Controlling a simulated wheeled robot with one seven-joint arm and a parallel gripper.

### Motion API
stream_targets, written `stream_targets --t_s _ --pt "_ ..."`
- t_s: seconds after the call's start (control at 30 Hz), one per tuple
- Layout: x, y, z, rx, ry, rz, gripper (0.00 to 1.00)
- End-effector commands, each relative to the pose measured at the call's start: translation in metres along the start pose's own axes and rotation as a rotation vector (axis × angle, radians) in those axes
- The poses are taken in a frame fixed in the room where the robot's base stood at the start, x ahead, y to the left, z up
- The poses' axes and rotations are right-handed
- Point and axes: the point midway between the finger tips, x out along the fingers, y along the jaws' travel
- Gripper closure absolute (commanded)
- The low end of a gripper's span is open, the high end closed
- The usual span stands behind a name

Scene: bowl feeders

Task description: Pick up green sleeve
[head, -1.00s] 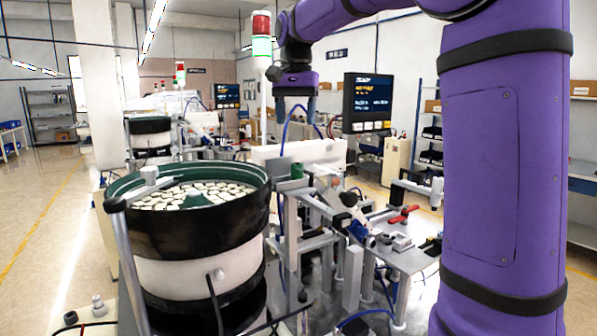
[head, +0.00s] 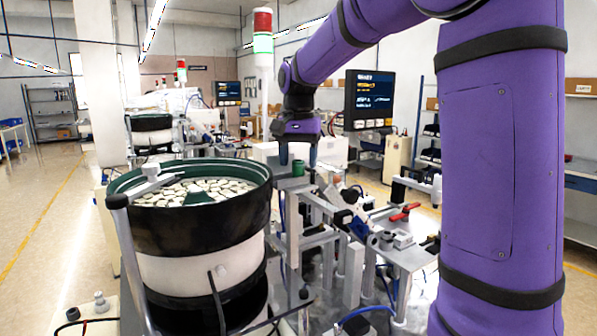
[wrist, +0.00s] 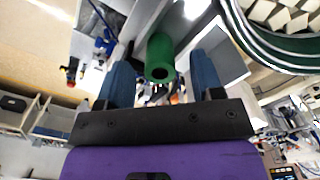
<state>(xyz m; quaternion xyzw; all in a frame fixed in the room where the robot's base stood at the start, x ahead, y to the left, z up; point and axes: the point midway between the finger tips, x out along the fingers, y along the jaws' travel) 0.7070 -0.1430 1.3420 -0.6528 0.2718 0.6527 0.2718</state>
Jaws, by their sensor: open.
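The green sleeve (head: 298,168) is a small upright cylinder on a grey ledge beside the bowl feeder. In the wrist view the sleeve (wrist: 160,52) shows its round end with a dark hole, between my two blue fingers. My gripper (head: 298,157) points down right above the sleeve, with its fingers apart. In the wrist view my gripper (wrist: 163,68) is open with a finger on either side of the sleeve and gaps between. I cannot tell how far down the sleeve the fingertips reach.
A bowl feeder (head: 198,228) with a black rim and pale parts inside stands at the left. A metal fixture bench with a red-handled clamp (head: 405,211) is at the right. A screen (head: 369,100) and a signal tower (head: 263,40) stand behind.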

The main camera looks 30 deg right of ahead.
Motion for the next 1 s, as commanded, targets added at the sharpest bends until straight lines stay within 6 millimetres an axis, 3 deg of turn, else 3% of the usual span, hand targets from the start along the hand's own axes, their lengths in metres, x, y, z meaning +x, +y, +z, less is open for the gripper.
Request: stream_targets --t_s 0.2,0.43,0.77,1.0 --pt "0.001 0.0 0.0 0.0 0.0 0.0 0.39" --pt "0.001 0.0 0.0 0.0 0.0 0.0 0.92" --pt "-0.003 0.0 0.0 0.0 0.001 -0.001 0.93" --pt "-0.039 0.0 -0.001 0.0 0.002 -0.002 0.93"
